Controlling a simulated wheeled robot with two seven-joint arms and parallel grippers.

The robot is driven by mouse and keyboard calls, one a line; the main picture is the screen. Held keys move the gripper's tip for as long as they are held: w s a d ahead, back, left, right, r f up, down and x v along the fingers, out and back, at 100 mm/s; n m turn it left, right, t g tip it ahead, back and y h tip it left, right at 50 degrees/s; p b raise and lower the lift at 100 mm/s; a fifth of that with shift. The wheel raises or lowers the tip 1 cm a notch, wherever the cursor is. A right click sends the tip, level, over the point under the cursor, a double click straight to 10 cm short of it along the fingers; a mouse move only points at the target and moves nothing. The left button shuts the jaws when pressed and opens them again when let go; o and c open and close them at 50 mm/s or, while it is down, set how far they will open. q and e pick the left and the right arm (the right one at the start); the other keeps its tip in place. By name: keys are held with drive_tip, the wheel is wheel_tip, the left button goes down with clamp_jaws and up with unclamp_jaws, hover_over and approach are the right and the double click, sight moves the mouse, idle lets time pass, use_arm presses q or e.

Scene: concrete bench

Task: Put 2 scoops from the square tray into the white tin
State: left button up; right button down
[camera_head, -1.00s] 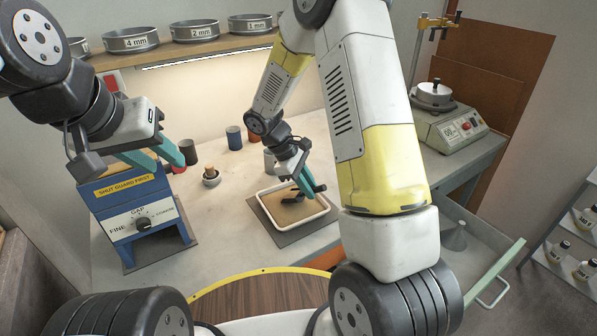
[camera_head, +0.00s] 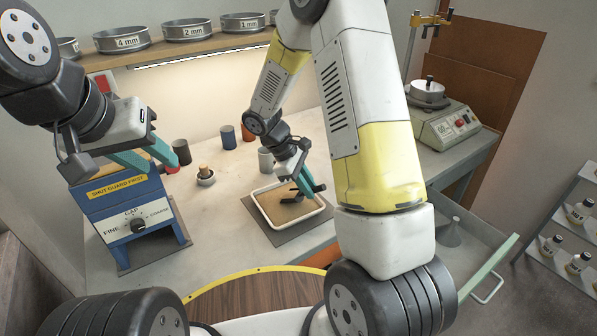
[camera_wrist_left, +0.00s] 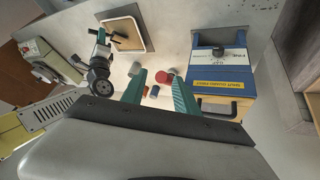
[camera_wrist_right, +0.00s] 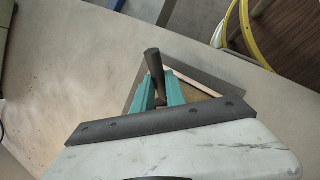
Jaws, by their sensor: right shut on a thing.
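The square tray (camera_head: 318,212) has a white rim and holds tan grains; it sits on a dark mat on the bench. My right gripper (camera_head: 306,180) is over the tray, shut on the dark handle of a scoop (camera_wrist_right: 153,62). The scoop's lower end is at the grains; its load cannot be made out. A small pale tin (camera_head: 265,160), seemingly the white tin, stands just behind the tray. My left gripper (camera_head: 150,158) is open and empty above the bench near the blue mill; its fingers (camera_wrist_left: 160,95) are apart in the left wrist view.
The blue mill (camera_head: 130,212) stands at the left. Sieves line the shelf above. A balance (camera_head: 445,125) is at the right. Bench between mill and tray is clear.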

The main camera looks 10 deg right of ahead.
sight(299, 194)
drive_tip(key=shift+w+a, duration=0.95)
drive_tip(key=shift+a, duration=0.25)
idle(0.3)
drive_tip(key=shift+r, duration=0.15)
drive_tip(key=shift+r+t+y, duration=0.9)
drive_tip(key=shift+r+y, duration=0.4)
drive_tip(key=shift+r, duration=0.1)
drive_tip(key=shift+r, duration=2.8)
